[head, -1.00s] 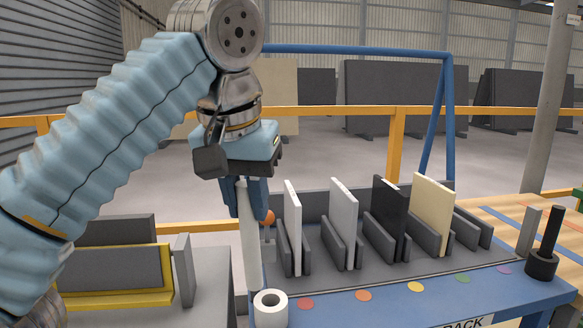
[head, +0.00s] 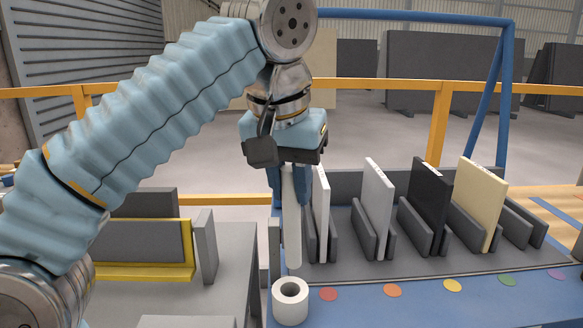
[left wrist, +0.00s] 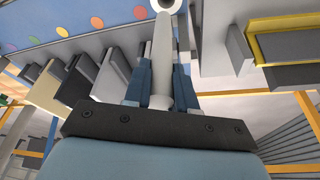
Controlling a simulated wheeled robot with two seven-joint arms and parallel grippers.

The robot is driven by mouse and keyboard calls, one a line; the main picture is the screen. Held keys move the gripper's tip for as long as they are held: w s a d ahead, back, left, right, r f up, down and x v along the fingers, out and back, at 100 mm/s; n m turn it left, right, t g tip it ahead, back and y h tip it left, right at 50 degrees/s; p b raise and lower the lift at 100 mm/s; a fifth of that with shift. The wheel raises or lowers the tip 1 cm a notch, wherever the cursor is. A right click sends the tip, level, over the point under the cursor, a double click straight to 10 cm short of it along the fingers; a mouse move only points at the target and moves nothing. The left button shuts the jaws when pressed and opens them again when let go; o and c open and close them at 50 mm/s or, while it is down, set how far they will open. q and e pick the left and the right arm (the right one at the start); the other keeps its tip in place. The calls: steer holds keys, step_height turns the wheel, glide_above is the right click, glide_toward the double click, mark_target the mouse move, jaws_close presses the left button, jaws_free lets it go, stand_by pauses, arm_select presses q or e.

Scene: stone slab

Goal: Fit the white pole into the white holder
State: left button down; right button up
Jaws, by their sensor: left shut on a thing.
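My left gripper (head: 290,198) is shut on the upper part of the white pole (head: 293,240). The pole hangs almost upright. The white holder (head: 290,309) is a short, thick ring with a dark round hole, standing at the left front of the blue-edged rack table. In the head view the pole's lower end shows just above the holder's far rim, apart from the hole. The left wrist view shows the pole (left wrist: 162,60) between the blue fingers, with its far end overlapping the holder (left wrist: 165,5). The exact gap in depth is unclear. My right gripper is not in view.
Grey slots with a white slab (head: 321,215), a light grey slab (head: 376,210), a black slab (head: 430,205) and a cream slab (head: 481,200) stand right of the pole. A grey table with a yellow-framed stand (head: 150,272) is at left. Coloured dots line the blue edge.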

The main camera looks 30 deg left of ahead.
mark_target(289, 230)
arm_select(q)
steer(key=shift+f, duration=1.55)
steer(key=shift+s, duration=0.15)
steer(key=shift+s+g, duration=0.25)
steer(key=shift+g, duration=0.25)
steer(key=shift+w, duration=0.3)
steer(key=shift+s+b+x, duration=0.2)
steer(key=shift+b+x, duration=0.5)
steer(key=shift+x, duration=0.3)
steer(key=shift+s+b+x, duration=0.2)
steer(key=shift+b+x, duration=0.55)
steer(key=shift+x, duration=0.2)
steer(key=shift+s+b+x, duration=0.2)
steer(key=shift+b+x, duration=0.5)
steer(key=shift+x, duration=0.3)
steer(key=c, duration=0.8)
jaws_free()
steer(key=shift+d+f, duration=0.1)
steer(key=shift+d, duration=0.1)
steer(key=shift+c, duration=0.2)
